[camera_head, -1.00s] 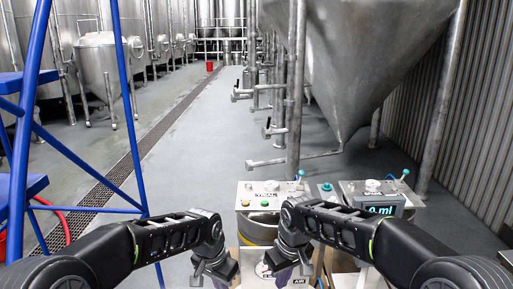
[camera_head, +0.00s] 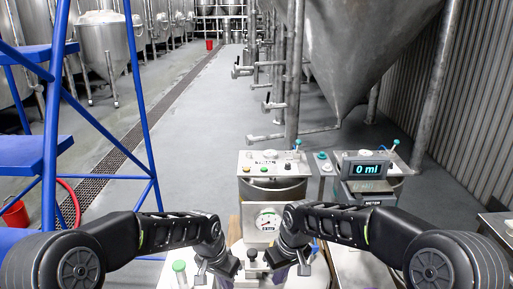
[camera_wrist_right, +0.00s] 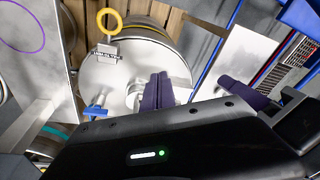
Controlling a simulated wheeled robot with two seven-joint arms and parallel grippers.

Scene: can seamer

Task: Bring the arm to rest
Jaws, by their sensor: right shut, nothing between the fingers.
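My right gripper (camera_head: 290,271) hangs low in the head view, in front of the white gauge panel.
A control box (camera_head: 272,163) marked TRIAL and a meter display (camera_head: 366,168) reading 0 ml stand ahead. A dial gauge (camera_head: 265,222) is between the arms. A blue stair frame (camera_head: 50,130) stands left. A large cone-bottomed tank (camera_head: 365,45) is behind; grey floor (camera_head: 190,140) is open at centre-left.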

